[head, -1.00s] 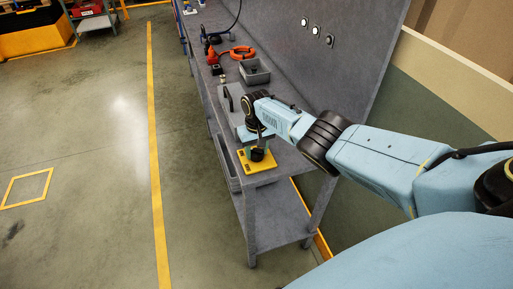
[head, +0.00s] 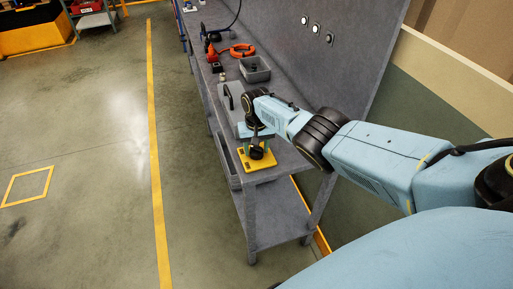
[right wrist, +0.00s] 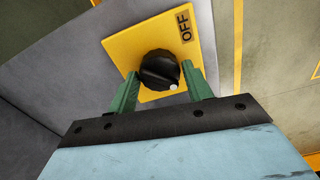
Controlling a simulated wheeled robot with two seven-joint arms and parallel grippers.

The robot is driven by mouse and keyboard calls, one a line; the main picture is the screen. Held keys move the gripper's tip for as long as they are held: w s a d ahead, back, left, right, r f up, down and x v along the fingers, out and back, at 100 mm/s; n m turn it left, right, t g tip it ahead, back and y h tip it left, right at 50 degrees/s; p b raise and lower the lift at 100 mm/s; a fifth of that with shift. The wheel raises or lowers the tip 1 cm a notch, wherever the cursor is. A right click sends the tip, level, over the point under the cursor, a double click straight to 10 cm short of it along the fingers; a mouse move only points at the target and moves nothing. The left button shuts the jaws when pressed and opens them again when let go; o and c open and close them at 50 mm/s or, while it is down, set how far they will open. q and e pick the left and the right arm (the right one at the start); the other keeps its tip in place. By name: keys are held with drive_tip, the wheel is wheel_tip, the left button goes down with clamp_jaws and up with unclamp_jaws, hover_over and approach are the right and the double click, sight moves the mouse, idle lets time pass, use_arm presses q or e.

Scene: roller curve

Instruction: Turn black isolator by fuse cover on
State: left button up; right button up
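The black isolator knob (right wrist: 158,70) sits on a yellow plate (right wrist: 125,45) marked OFF near its upper right corner in the right wrist view. A small white mark on the knob points to the lower right. The yellow plate also shows in the head view (head: 261,166), at the near end of the grey bench. My right gripper (right wrist: 160,72) has its two green fingers on either side of the knob, with narrow gaps seeming to show between them and it. Contact is not clear. My left gripper is not in view.
The grey bench (head: 283,168) carries a grey bin (head: 256,72), an orange cable coil (head: 243,50) and small items farther back. A grey panel with round white fittings rises at the bench's right. The floor left of the bench is clear.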

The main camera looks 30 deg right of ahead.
sight(256, 148)
drive_tip(key=o, duration=0.3)
drive_tip(key=shift+r+p, duration=0.3)
drive_tip(key=shift+r, duration=0.1)
wheel_tip(256, 148, up, 4)
drive_tip(key=shift+r+p, duration=0.2)
drive_tip(key=shift+p, duration=0.9)
wheel_tip(256, 148, up, 8)
drive_tip(key=shift+p, duration=0.45)
